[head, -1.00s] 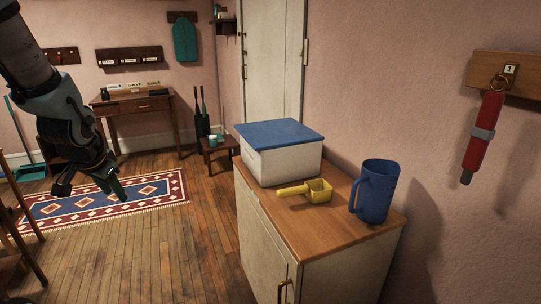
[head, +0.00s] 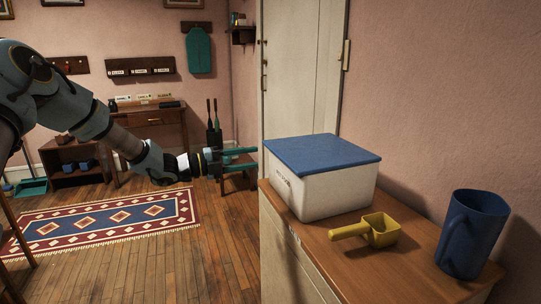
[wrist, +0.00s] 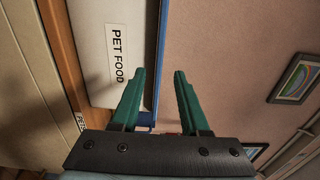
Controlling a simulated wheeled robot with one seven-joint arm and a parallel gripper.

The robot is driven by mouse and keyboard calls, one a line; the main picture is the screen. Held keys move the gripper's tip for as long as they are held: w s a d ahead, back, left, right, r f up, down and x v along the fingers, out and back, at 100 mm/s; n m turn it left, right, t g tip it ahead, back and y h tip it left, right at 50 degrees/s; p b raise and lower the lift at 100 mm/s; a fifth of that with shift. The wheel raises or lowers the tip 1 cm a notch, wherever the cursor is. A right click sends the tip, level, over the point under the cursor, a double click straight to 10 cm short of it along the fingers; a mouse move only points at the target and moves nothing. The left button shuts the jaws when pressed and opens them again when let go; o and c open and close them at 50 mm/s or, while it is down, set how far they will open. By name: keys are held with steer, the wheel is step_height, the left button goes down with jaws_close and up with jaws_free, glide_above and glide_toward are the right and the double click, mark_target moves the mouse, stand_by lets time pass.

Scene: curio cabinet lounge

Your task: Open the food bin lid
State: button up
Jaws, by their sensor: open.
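The food bin (head: 325,192) is a white box with a flat blue lid (head: 322,154), which lies shut on it. It stands on a wooden-topped cabinet. In the wrist view the bin's white front (wrist: 105,55) carries a "PET FOOD" label, and the lid's edge (wrist: 160,60) shows as a blue strip. My gripper (head: 252,159) has teal fingers and is level with the lid, just left of the bin. In the wrist view my gripper (wrist: 160,75) is open and empty, its fingers pointing toward the bin with the lid edge between them in the picture. I see no contact.
A yellow scoop (head: 370,232) and a blue jug (head: 471,233) stand on the cabinet top (head: 405,268) in front and to the right of the bin. A pink wall is behind. A rug (head: 110,222) lies on open floor at left.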

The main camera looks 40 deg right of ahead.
mark_target(275, 154)
steer(key=p+x, duration=0.1)
steer(key=x, duration=0.6)
steer(key=shift+s, duration=0.1)
jaws_close()
stand_by(1.2)
